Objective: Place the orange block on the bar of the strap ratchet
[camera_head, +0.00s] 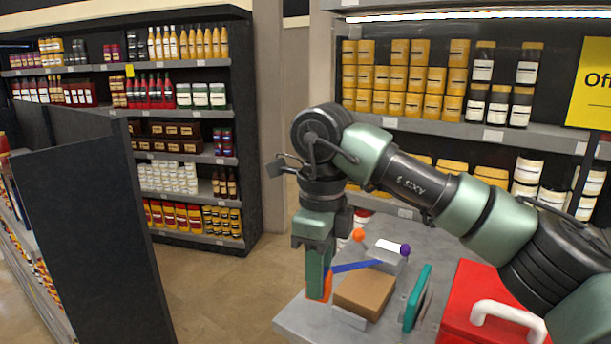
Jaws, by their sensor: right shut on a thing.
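My right gripper (318,285) points down at the left end of the table, its green fingers shut on the orange block (328,287). Only part of the block shows, at the fingertips; the fingers hide the rest. Just right of the gripper is a blue bar (358,266), slanting by a brown block (365,292) on a grey base. I take this bar to be part of the strap ratchet, but cannot be sure. The orange block appears close to the bar's left end; I cannot tell whether they touch. My left gripper is not in view.
Behind the bar are a white-topped box (388,246), an orange ball (358,235) and a purple ball (405,250). A teal item (418,298) and a red box with white handle (470,290) stand to the right on the grey table (296,320). Stocked shelves stand behind.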

